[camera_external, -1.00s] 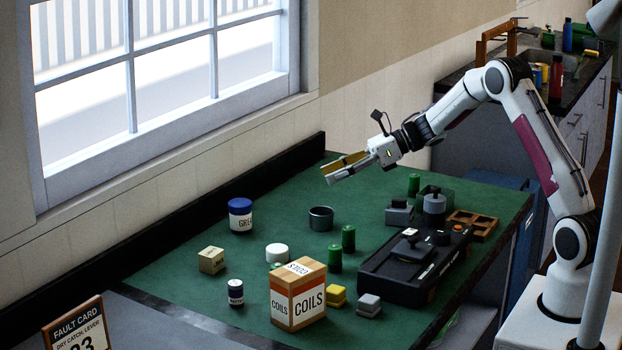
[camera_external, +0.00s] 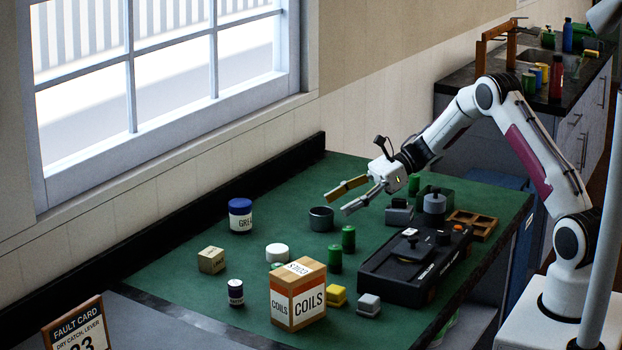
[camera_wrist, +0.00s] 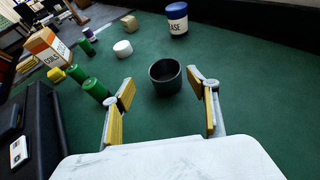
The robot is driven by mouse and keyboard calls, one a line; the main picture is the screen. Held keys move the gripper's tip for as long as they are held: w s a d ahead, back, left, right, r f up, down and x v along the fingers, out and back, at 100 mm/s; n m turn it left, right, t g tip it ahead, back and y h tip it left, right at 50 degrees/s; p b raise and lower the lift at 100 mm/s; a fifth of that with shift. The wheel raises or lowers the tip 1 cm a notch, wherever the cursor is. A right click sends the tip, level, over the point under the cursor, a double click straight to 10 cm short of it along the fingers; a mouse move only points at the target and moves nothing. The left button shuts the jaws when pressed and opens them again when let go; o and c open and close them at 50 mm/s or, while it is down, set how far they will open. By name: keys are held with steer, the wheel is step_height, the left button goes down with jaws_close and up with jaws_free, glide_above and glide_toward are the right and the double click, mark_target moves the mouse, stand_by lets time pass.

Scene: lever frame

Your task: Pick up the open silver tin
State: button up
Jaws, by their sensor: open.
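The open tin (camera_external: 321,219) is a dark grey, round, open-topped can standing upright on the green mat. In the wrist view the tin (camera_wrist: 165,77) lies ahead of my fingers, between their lines and nearer the right one. My gripper (camera_external: 345,198) is open and empty, above the mat and a little above the tin. In the wrist view my gripper (camera_wrist: 168,97) shows its two yellow-padded fingers spread wide. No contact with the tin shows.
Green cylinders (camera_external: 348,238) stand close to the tin. A white round lid (camera_external: 277,253), a blue-lidded grease tin (camera_external: 240,215) and a coils box (camera_external: 298,295) stand around. A black device (camera_external: 415,262) is to the right.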

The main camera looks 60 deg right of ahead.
mark_target(312, 221)
steer(key=shift+x, duration=0.8)
steer(key=shift+w+f, duration=0.1)
steer(key=shift+w+a+f, duration=1)
steer(key=shift+w+a, duration=0.05)
steer(key=shift+w, duration=0.1)
steer(key=shift+w+a+f, duration=0.3)
steer(key=shift+w+a, duration=0.1)
steer(key=shift+a, duration=0.15)
steer(key=shift+c, duration=0.4)
steer(key=c, duration=1.2)
